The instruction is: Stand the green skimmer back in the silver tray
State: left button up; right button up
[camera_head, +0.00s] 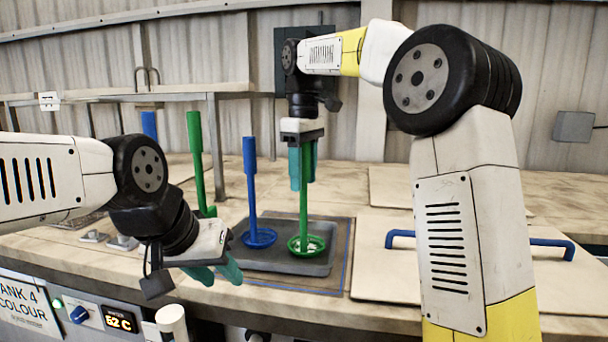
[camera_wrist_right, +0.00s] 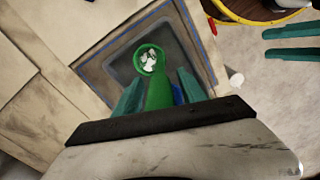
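A green skimmer (camera_head: 305,210) stands upright with its round basket at the grey tray (camera_head: 263,266). My right gripper (camera_head: 303,170) is at the top of its handle, fingers pointing down, one on each side. In the right wrist view the green handle (camera_wrist_right: 160,92) lies between the teal fingers, with narrow gaps beside it, so the fingers look open around it. The basket (camera_wrist_right: 149,61) shows over the tray (camera_wrist_right: 188,55). My left gripper (camera_head: 218,272) is open and empty, low at the bench front, left of the tray.
A blue skimmer (camera_head: 250,190) stands in the same tray, left of the green one. A pale lid with a blue handle (camera_head: 400,236) lies to the right, partly hidden by my right arm.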

notch_tip(320, 180, up, 7)
jog(key=shift+r, duration=0.35)
jog(key=shift+s+d+r, duration=0.1)
jog(key=shift+s+d, duration=0.05)
jog(key=shift+d, duration=0.2)
jog(key=s+d+f+m+t+y, duration=0.1)
jog(key=s+d+f+m+t, duration=0.2)
jog(key=s+d+f+m, duration=0.2)
jog(key=s+d+f+m+t+y, duration=0.1)
jog(key=s+d+f+m+t, duration=0.2)
jog(key=s+d+f+m, duration=0.3)
jog(key=s+d+f, duration=0.3)
jog(key=s+f, duration=0.4)
jog(key=s, duration=0.3)
jog(key=shift+s+d+f+m, duration=0.15)
jog(key=shift+s+m, duration=0.1)
jog(key=shift+m, duration=0.05)
